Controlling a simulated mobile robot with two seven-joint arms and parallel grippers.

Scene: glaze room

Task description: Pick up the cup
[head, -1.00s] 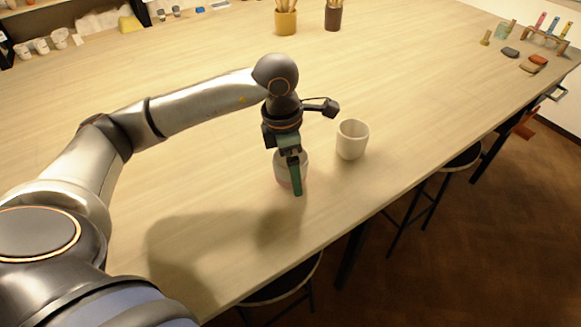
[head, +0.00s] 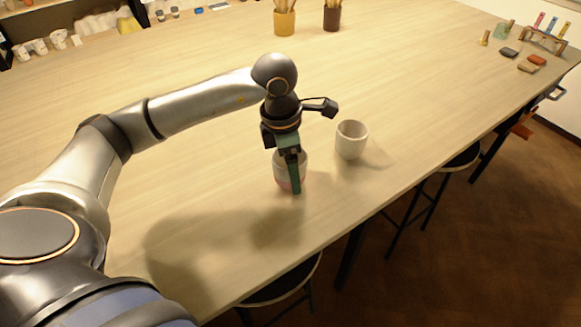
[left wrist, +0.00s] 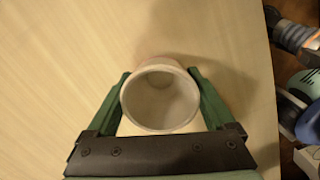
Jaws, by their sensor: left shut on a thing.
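A whitish cup with a pinkish lower part (head: 282,171) stands upright near the front edge of the table, partly hidden by a finger of my left gripper (head: 291,172). In the left wrist view the cup (left wrist: 160,80) is seen from above, its round mouth open and its inside empty. The green fingers of my left gripper (left wrist: 163,98) are on both sides of it, shut on it. I cannot tell any gap between the cup and the table. A second, plain white cup (head: 351,142) stands apart to the right. My right gripper is not in view.
A yellow pot (head: 285,22) and a brown pot (head: 332,18) with tools stand at the back of the wooden table (head: 420,60). A small rack (head: 545,38) and several blocks are at the far right. Stools stand below the front edge. The table's middle is clear.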

